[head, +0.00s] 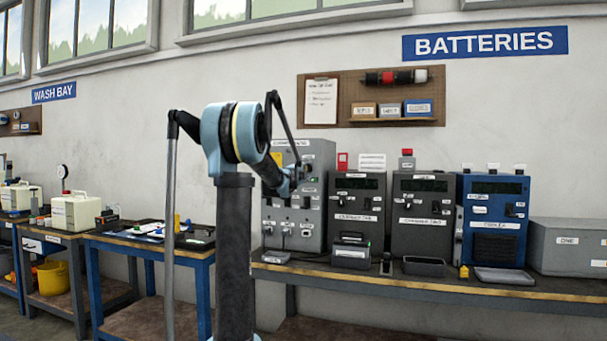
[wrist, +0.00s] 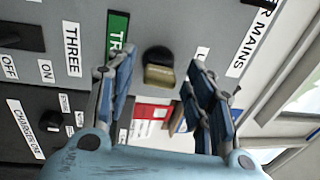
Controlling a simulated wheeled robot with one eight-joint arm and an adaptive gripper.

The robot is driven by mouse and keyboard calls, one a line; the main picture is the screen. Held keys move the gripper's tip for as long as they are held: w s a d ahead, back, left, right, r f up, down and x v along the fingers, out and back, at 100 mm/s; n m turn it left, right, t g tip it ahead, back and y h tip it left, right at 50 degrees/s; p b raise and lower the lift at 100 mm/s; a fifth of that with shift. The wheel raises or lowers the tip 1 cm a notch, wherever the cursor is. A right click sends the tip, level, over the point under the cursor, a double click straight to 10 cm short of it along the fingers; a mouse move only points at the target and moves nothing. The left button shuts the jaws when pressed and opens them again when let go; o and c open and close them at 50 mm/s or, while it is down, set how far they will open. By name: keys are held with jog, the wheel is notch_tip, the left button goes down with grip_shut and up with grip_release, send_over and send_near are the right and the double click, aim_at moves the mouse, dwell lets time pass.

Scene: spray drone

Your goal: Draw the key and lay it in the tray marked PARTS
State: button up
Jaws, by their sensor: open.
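My gripper (head: 291,180) is at the front of the tall grey cabinet (head: 308,213) in the head view. In the wrist view my gripper (wrist: 160,68) is open, with one finger on each side of a tan block set in a dark round collar (wrist: 159,68) on the panel. This may be the key, but its shape does not make that certain. No contact with the fingers is visible. A dark open tray (head: 423,267) and a flat grey tray (head: 503,277) are on the bench. I cannot read PARTS on either.
Two dark chargers (head: 358,208) and a blue unit (head: 493,218) stand right of the cabinet. A grey box (head: 567,246) is at the far right. Small labelled bins (head: 390,109) sit on the wall board. A cluttered blue table (head: 200,256) is to the left.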

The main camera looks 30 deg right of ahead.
grip_shut()
jog(key=shift+a, duration=0.1)
jog(key=shift+v, duration=2.95)
